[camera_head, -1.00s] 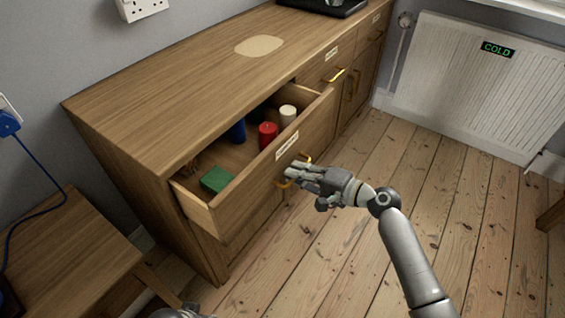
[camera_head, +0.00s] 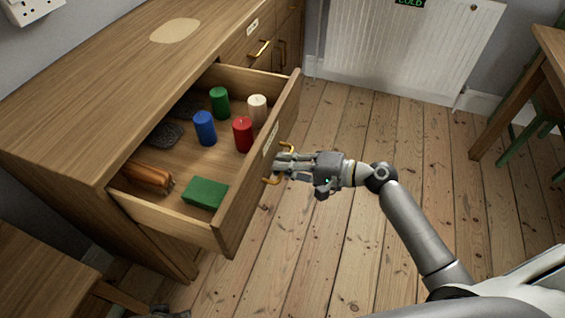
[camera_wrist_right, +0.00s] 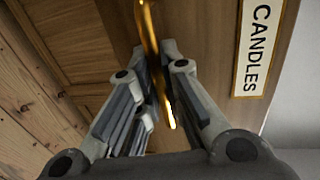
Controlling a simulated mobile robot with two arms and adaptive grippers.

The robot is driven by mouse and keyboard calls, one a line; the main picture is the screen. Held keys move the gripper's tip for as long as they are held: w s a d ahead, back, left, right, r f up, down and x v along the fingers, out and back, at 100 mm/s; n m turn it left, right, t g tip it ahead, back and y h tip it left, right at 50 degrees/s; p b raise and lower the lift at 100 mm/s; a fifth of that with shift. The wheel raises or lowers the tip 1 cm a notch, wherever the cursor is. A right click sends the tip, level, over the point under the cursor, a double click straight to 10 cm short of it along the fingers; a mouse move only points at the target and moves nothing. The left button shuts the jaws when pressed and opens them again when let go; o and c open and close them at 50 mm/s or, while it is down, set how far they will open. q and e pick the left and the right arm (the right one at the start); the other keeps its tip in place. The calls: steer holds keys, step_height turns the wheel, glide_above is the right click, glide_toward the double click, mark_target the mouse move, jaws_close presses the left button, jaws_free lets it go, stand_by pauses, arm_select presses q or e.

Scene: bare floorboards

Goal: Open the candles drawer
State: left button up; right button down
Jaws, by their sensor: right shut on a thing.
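The candles drawer (camera_head: 240,190) stands pulled well out of the wooden sideboard (camera_head: 95,90). Its label (camera_wrist_right: 257,45) reads CANDLES in the right wrist view. Its brass handle (camera_head: 270,181) also shows in the right wrist view (camera_wrist_right: 148,30). My right gripper (camera_head: 280,166) is shut on this handle, its fingers on both sides of the bar. Inside the drawer stand a blue candle (camera_head: 205,128), a red candle (camera_head: 243,134), a green candle (camera_head: 219,102) and a white candle (camera_head: 257,110).
The drawer also holds a green block (camera_head: 205,193), orange-brown sticks (camera_head: 147,177) and dark flat pieces (camera_head: 165,135). A radiator (camera_head: 400,45) is at the back, a wooden table (camera_head: 545,60) at right. Bare floorboards (camera_head: 330,260) lie free before the drawer.

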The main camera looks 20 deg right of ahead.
steer(key=c, duration=1.5)
jaws_free()
steer(key=shift+c, duration=0.2)
steer(key=v, duration=1.2)
steer(key=shift+f, duration=0.1)
